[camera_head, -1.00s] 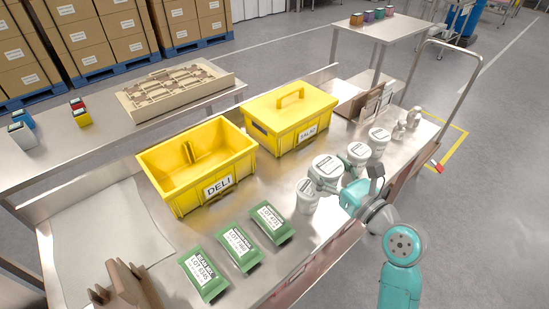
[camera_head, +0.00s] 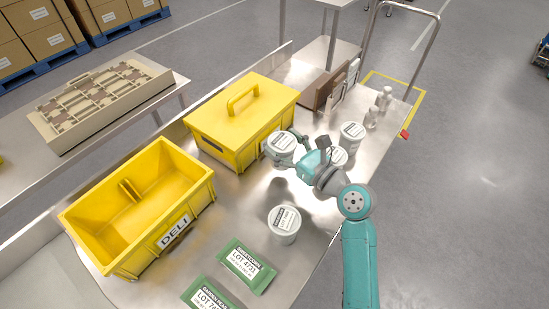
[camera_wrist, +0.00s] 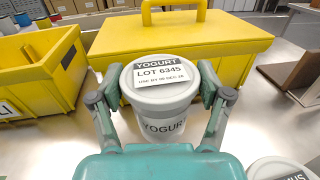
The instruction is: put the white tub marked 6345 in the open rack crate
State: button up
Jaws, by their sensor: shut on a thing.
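The white yogurt tub marked LOT 6345 (camera_wrist: 160,72) is upright between my gripper's fingers (camera_wrist: 162,95) in the wrist view. My gripper is shut on it. In the head view the same tub (camera_head: 281,143) is at my gripper (camera_head: 291,157), in front of the closed yellow crate (camera_head: 240,128). The open yellow crate (camera_head: 198,203) marked DELI stands to the left, and its inside looks empty apart from a divider piece. I cannot tell whether the tub is clear of the table. The closed crate has its lid and handle on.
Another white tub (camera_head: 284,223) stands in front, and more tubs (camera_head: 351,136) stand right of my gripper. Green packets (camera_head: 246,266) lie near the front. Boards (camera_head: 330,92) stand in a rack at the back right. Bare metal table (camera_head: 235,213) shows between the open crate and the front tub.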

jog(key=shift+f, duration=2.4)
jog(key=shift+f, duration=0.1)
jog(key=o, duration=1.3)
jog(key=shift+f, duration=0.1)
jog(key=shift+c, duration=0.2)
jog(key=shift+o, duration=0.8)
